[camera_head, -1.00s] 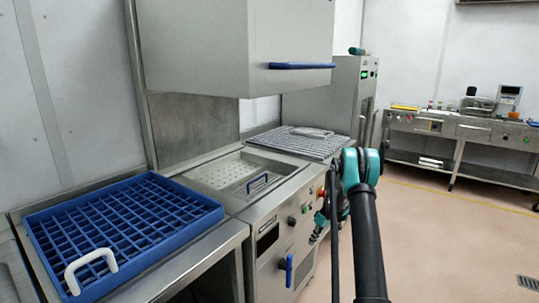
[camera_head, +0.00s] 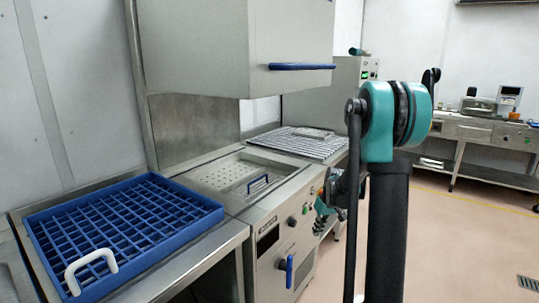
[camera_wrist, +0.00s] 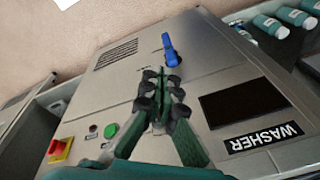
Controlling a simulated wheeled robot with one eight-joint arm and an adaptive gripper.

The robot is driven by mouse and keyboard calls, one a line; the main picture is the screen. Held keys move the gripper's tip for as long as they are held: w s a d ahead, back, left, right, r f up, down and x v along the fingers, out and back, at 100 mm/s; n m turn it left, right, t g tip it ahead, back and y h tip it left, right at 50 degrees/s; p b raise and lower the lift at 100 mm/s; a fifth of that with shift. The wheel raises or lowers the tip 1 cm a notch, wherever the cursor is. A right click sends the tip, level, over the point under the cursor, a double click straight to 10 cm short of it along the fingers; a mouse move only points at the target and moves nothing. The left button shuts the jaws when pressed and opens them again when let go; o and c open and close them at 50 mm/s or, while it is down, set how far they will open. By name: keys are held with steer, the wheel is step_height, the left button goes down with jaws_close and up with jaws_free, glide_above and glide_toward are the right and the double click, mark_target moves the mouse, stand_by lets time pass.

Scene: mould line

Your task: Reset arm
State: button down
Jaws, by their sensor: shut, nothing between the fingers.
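My gripper (camera_wrist: 163,93) shows in the wrist view in front of the washer's front panel (camera_wrist: 130,75). Its green fingers with dark pads are together and empty. In the head view my arm rises at the right of the washer (camera_head: 283,205), and the gripper (camera_head: 322,208) is small and partly hidden beside the washer's front. I cannot tell the exact gap between fingertips and panel. The blue handle (camera_wrist: 171,50) of the washer lies just beyond the fingertips in the wrist view.
A blue rack (camera_head: 130,235) with a white handle sits on the left counter. The washer hood (camera_head: 235,50) is raised above an open basin (camera_head: 225,172). A red emergency button (camera_wrist: 58,149) is on the panel. A workbench (camera_head: 480,130) stands far right. Floor between is clear.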

steer(key=s+r+m+t+h, duration=0.1)
steer(key=s+m, duration=0.3)
steer(key=s, duration=2.4)
steer(key=shift+r+t+h, duration=0.25)
steer(key=shift+t+h, duration=0.35)
steer(key=shift+t, duration=0.3)
steer(key=c, duration=2.3)
jaws_free()
